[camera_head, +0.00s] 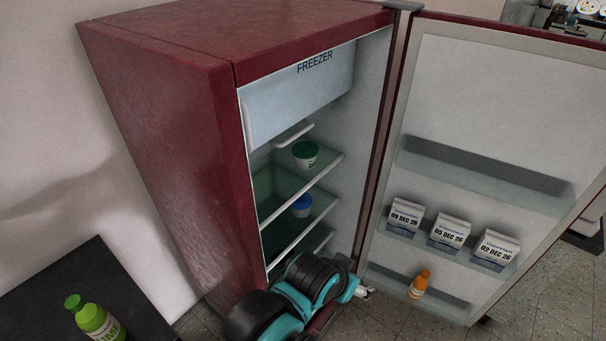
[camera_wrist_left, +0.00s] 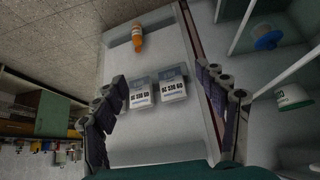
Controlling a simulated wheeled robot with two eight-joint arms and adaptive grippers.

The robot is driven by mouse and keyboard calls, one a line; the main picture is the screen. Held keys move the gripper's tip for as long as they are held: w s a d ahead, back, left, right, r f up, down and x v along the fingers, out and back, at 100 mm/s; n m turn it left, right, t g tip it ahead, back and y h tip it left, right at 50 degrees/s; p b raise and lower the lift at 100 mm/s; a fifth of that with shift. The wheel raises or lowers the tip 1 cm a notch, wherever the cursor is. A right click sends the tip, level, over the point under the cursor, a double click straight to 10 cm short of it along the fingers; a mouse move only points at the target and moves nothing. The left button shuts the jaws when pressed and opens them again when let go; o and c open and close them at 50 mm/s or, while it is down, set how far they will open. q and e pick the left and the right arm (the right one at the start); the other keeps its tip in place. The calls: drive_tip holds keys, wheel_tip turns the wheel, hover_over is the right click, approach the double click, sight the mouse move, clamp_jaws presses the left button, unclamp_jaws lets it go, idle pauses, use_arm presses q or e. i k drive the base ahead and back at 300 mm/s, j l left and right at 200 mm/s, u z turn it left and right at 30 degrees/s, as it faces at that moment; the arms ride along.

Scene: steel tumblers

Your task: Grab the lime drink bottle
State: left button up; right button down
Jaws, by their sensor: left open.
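The lime drink bottle (camera_head: 97,322), green with a green cap and a white label, stands on a dark tabletop (camera_head: 105,280) at the lower left of the head view. It does not show in the left wrist view. My left arm reaches in front of the fridge opening at the bottom middle of the head view, far to the right of the bottle. My left gripper (camera_wrist_left: 162,78) shows in the left wrist view with its fingers spread and nothing between them, facing the open fridge door. My right gripper is not in view.
The red fridge (camera_head: 165,130) stands between the table and its open door (camera_head: 480,110). Inside are a green-lidded tub (camera_head: 305,153) and a blue-lidded tub (camera_head: 301,206). The door holds three cartons (camera_head: 450,230) and an orange bottle (camera_head: 419,284).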

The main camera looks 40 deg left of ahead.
sight(93, 320)
drive_tip(key=u, duration=3.25)
drive_tip(key=k+l+u, duration=0.2)
drive_tip(key=l+u, duration=0.15)
drive_tip(key=l, duration=0.2)
